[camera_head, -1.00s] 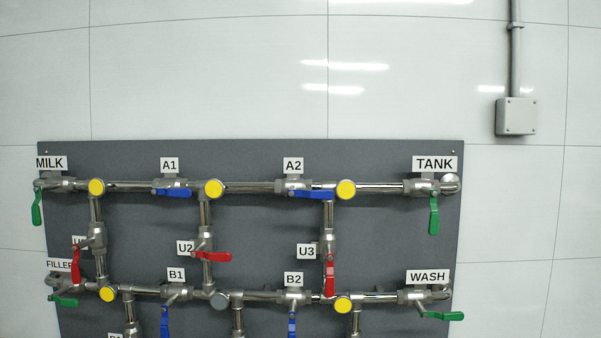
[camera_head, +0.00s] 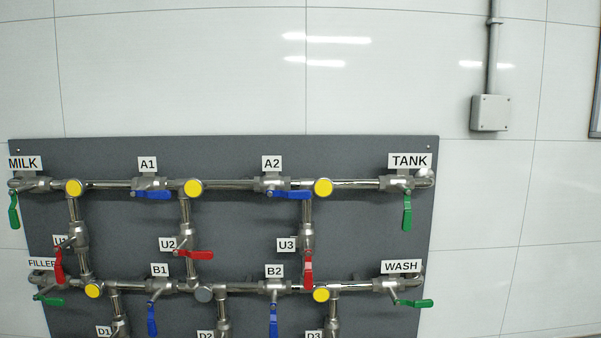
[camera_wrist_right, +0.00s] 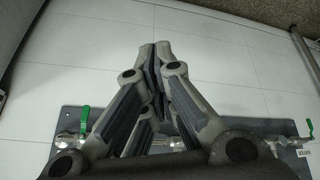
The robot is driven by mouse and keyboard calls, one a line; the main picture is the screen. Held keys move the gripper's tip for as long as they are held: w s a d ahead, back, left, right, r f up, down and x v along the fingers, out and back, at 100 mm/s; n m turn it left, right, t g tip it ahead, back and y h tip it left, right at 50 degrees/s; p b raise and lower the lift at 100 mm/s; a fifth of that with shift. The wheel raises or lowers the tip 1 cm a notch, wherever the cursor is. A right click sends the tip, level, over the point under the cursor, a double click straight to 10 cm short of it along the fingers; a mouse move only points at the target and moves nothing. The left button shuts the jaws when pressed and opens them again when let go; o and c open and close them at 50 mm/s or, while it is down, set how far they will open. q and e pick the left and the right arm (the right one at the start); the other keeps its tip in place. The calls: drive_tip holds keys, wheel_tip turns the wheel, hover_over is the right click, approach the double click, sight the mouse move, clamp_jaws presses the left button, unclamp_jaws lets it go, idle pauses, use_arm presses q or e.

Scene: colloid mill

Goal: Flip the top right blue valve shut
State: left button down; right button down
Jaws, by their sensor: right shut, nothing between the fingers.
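The top right blue valve is the one under the A2 label, and its blue handle (camera_head: 290,195) lies along the horizontal top pipe, pointing right. Another blue handle (camera_head: 152,194) under A1 also lies along that pipe. Two lower blue handles, under B1 (camera_head: 152,320) and B2 (camera_head: 273,320), hang down across their pipe. My right gripper (camera_wrist_right: 162,50) shows only in the right wrist view, shut and empty, with a wall and part of the pipe panel behind it. The A2 handle cannot be made out there. My left gripper is in no view.
The grey panel (camera_head: 120,230) carries steel pipes with red handles at U2 (camera_head: 195,254) and U3 (camera_head: 309,273), and green handles at TANK (camera_head: 407,210) and WASH (camera_head: 414,303). A wall box (camera_head: 490,113) sits upper right. The wall above the panel is clear.

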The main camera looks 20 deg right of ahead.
drive_tip(key=w+r+m+t+h, duration=0.1)
drive_tip(key=w+r+t, duration=0.2)
drive_tip(key=w+r, duration=0.6)
drive_tip(key=w+r+t+h, duration=0.1)
drive_tip(key=w+r+t, duration=0.35)
drive_tip(key=r, duration=0.85)
drive_tip(key=w+a+r+m+t+h, duration=0.1)
drive_tip(key=w+r+t, duration=0.1)
drive_tip(key=r, duration=1)
drive_tip(key=w+a+r+m+t+h, duration=0.1)
drive_tip(key=w+r+t, duration=0.2)
drive_tip(key=r, duration=0.9)
drive_tip(key=w+a+r+m+t+h, duration=0.1)
drive_tip(key=w+r+t, duration=0.1)
drive_tip(key=r, duration=1)
drive_tip(key=shift+w+a+r+t+p, duration=0.15)
drive_tip(key=shift+w+r+t+p, duration=0.2)
drive_tip(key=shift+t, duration=0.1)
wheel_tip(320, 180, up, 4)
drive_tip(key=p, duration=0.6)
hover_over(299, 195)
drive_tip(key=s, duration=0.2)
drive_tip(key=f, duration=0.2)
drive_tip(key=f+p, duration=0.1)
drive_tip(key=f, duration=0.1)
drive_tip(key=shift+s+a+f, duration=0.1)
drive_tip(key=shift+a+f, duration=0.1)
drive_tip(key=shift+f, duration=0.2)
